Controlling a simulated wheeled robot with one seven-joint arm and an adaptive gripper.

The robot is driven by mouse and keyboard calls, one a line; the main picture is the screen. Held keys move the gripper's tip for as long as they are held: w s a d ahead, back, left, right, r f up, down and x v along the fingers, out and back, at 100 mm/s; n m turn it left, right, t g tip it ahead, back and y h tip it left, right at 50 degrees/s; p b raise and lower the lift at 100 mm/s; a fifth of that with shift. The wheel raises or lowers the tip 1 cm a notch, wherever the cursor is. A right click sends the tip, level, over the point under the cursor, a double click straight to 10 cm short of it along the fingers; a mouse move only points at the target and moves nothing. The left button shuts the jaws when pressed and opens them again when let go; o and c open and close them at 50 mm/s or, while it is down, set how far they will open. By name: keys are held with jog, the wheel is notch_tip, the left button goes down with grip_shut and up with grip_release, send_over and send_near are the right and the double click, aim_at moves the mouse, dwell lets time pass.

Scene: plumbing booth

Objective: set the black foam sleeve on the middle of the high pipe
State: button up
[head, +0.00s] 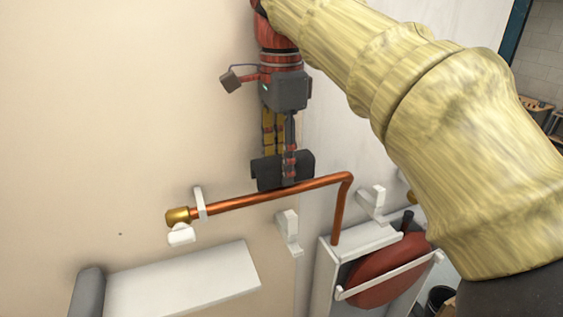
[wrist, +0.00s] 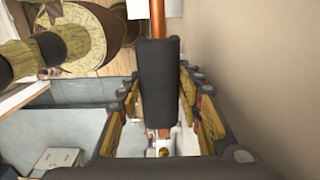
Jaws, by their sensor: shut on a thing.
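The black foam sleeve (head: 266,172) is a short dark tube at the high pipe, just above the pipe's middle stretch in the head view. My gripper (head: 291,172) reaches down from above and is shut on the sleeve. In the wrist view the sleeve (wrist: 157,85) lies lengthwise between the fingers (wrist: 160,115). The high pipe (head: 250,198) is copper, runs almost level and bends down at its right end. In the wrist view the pipe (wrist: 158,18) lines up with the sleeve, which hides part of it. I cannot tell whether the sleeve touches or surrounds the pipe.
A white clip (head: 199,203) holds the pipe near its brass end (head: 177,216). Other white brackets (head: 288,231) stand on the wall (head: 120,130). A white shelf (head: 185,283) is at lower left. A red round thing (head: 388,275) sits behind a white rail at lower right.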

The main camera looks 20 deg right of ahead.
jog(key=shift+f, duration=0.1)
jog(key=shift+f+b, duration=1.9)
jog(key=shift+f, duration=0.8)
jog(key=o, duration=1.1)
jog(key=shift+r, duration=0.1)
notch_tip(320, 180, up, 7)
jog(key=shift+r, duration=0.15)
